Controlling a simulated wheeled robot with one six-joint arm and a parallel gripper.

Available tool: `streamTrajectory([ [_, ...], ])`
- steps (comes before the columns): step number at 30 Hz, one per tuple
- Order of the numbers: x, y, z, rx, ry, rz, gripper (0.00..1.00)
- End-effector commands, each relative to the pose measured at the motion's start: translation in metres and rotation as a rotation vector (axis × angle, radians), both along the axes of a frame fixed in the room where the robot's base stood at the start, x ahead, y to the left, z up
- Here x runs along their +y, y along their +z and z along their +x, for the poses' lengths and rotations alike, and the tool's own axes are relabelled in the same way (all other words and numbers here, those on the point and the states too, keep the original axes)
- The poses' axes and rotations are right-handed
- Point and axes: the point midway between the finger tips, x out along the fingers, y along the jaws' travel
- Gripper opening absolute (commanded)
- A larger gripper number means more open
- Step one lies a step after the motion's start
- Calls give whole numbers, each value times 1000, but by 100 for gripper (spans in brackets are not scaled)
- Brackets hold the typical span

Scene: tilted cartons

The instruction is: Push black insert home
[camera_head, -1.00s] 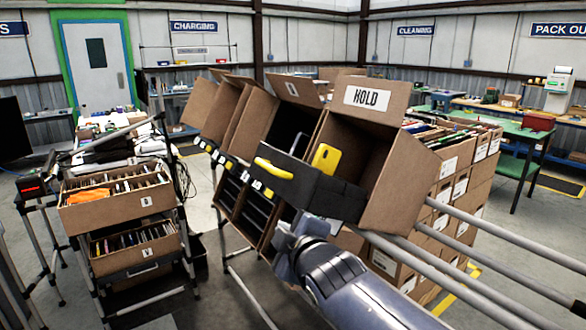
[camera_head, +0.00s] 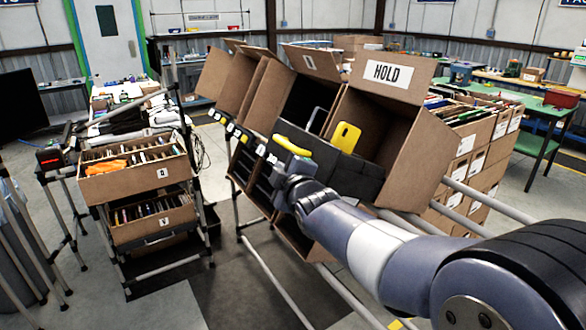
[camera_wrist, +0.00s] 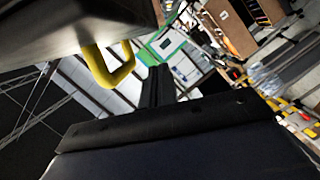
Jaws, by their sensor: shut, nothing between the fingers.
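The black insert (camera_head: 352,180) sits partly inside the tilted brown carton (camera_head: 412,150) marked HOLD, its lower part jutting out of the opening. Its yellow handle (camera_head: 293,146) is on the left end. A yellow item (camera_head: 346,135) stands in the insert. My gripper (camera_head: 290,166) is shut and empty, just below the handle at the insert's outer left end. I cannot tell whether it touches. In the wrist view, the handle (camera_wrist: 110,72) hangs beneath a dark surface, probably the insert (camera_wrist: 75,22), above the dark gripper (camera_wrist: 155,122).
More tilted cartons (camera_head: 228,80) stand to the left in the row. Metal rails (camera_head: 490,200) run out to the right. A cart with file boxes (camera_head: 140,180) stands at left, with open floor between it and the carton stand.

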Motion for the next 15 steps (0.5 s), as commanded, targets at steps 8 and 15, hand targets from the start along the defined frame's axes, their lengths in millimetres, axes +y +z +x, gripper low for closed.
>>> streamTrajectory([
  [8,-22,-11,13,4,-3,-1,0],
  [15,-26,-16,15,2,-1,1,0],
])
